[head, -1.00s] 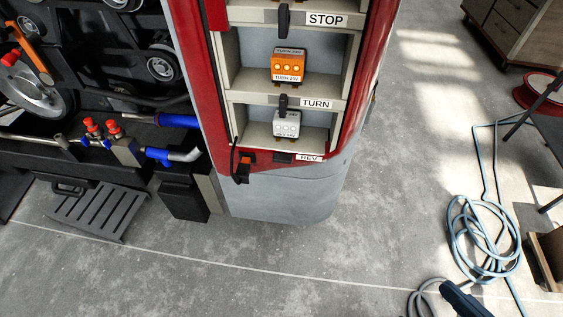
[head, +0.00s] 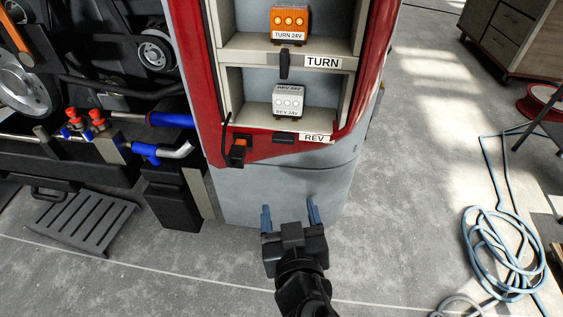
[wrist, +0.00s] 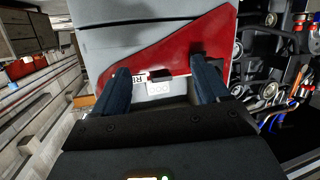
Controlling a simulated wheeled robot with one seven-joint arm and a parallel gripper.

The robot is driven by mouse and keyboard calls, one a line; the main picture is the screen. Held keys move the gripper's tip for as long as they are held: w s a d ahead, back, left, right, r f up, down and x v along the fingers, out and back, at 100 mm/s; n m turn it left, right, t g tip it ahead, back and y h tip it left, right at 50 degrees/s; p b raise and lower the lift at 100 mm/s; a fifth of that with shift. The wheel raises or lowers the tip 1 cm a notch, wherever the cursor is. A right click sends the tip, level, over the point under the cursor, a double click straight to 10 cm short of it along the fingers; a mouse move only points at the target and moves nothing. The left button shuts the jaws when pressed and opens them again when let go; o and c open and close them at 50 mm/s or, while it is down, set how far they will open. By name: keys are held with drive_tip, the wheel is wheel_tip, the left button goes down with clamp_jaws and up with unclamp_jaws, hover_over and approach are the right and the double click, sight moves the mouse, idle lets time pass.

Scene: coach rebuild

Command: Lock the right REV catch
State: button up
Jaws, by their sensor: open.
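The REV bay is the lowest one in the red and grey lamp column. A white REV 24V module (head: 289,100) stands in it, and it shows partly in the wrist view (wrist: 159,88). On the red strip below, a dark, flat REV catch (head: 284,138) sits left of the REV label (head: 314,137). In the wrist view the catch (wrist: 160,74) shows between my fingers. I cannot tell its exact position. My gripper (head: 290,212) is open and empty, in front of the grey lower panel, below the catch and apart from it.
A black upright catch (head: 284,64) sits beside the TURN label, under the orange TURN 24V module (head: 290,21). An orange and black plug (head: 238,152) hangs left of the REV catch. Coiled blue hose (head: 500,250) lies on the floor at right.

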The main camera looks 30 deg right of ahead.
sight(283, 142)
drive_tip(key=shift+w+d+r+m+t+h+b, duration=0.1)
drive_tip(key=shift+w+d+r+m+h+b, duration=0.45)
drive_tip(key=shift+w, duration=1.4)
drive_tip(key=shift+w+d+r+m+t+h, duration=0.1)
drive_tip(key=shift+w+d+r+m+h, duration=0.8)
drive_tip(key=shift+w, duration=1.05)
drive_tip(key=shift+w+d+r+m+t+h+b, duration=0.1)
drive_tip(key=shift+w+d+r+m+h+b, duration=0.3)
drive_tip(key=shift+w+d+r+h, duration=1.1)
drive_tip(key=shift+w+a+f+y, duration=0.4)
drive_tip(key=shift+a+y, duration=0.25)
drive_tip(key=shift+c, duration=0.4)
drive_tip(key=c, duration=1)
